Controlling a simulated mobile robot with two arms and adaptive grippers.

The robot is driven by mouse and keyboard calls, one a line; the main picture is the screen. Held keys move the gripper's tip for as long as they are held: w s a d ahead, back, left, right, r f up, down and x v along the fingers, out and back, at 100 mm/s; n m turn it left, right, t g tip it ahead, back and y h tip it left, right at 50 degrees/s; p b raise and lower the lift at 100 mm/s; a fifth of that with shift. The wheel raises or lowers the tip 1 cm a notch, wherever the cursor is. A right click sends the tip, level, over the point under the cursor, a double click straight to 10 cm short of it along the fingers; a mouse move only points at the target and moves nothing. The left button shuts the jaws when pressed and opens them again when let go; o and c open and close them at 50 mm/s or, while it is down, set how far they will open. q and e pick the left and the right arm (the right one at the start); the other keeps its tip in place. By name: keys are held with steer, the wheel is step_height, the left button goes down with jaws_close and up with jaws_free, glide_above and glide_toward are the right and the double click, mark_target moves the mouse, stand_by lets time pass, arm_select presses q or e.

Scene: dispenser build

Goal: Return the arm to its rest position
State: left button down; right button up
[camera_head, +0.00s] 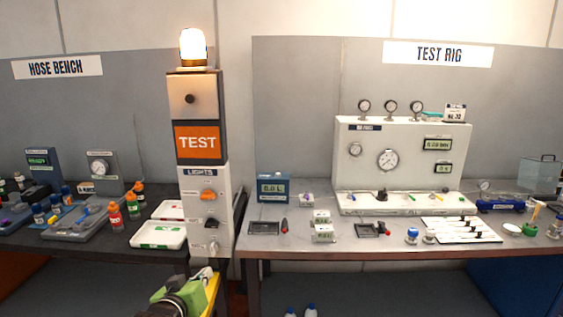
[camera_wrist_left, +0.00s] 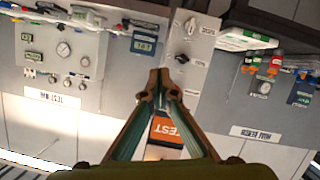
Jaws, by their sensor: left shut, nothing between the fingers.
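My left gripper (camera_head: 207,273) shows at the bottom of the head view, green and yellow, in front of the foot of the TEST column (camera_head: 183,97). In the left wrist view its two fingers (camera_wrist_left: 160,82) meet at the tips and hold nothing. The wrist picture is upside down, with the column's orange TEST sign (camera_wrist_left: 172,131) behind the fingers. The gripper looks apart from the column and both benches. My right gripper is in neither view.
The hose bench (camera_head: 90,240) is left, with bottles and a white tray (camera_head: 158,236) near the column. The test rig bench (camera_head: 330,246) is right, with a gauge panel (camera_head: 405,160), a blue display box (camera_head: 273,188) and small parts. A lit lamp (camera_head: 193,47) tops the column.

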arm_select(q)
steer(key=s+f+m+g+y, duration=0.1)
steer(key=s+f+g, duration=0.2)
steer(key=s+f, duration=0.55)
steer(key=s+f+m+g, duration=0.1)
steer(key=s+f+g, duration=0.1)
steer(key=s+f, duration=0.65)
steer(key=s+f+m+g, duration=0.15)
steer(key=s+g, duration=0.35)
steer(key=s, duration=1.9)
step_height(320, 180, down, 28)
steer(key=s+g+b, duration=0.2)
steer(key=s+a+f, duration=0.2)
steer(key=s+f, duration=0.6)
steer(key=s+a+f+m+b, duration=0.1)
steer(key=s+f, duration=0.7)
steer(key=f, duration=0.1)
steer(key=shift+s+a+f+g+y, duration=0.25)
steer(key=shift+s+a+g+y, duration=0.15)
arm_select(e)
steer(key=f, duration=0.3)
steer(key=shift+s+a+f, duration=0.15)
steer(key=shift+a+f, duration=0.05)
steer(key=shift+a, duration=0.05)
arm_select(q)
steer(key=shift+w, duration=0.1)
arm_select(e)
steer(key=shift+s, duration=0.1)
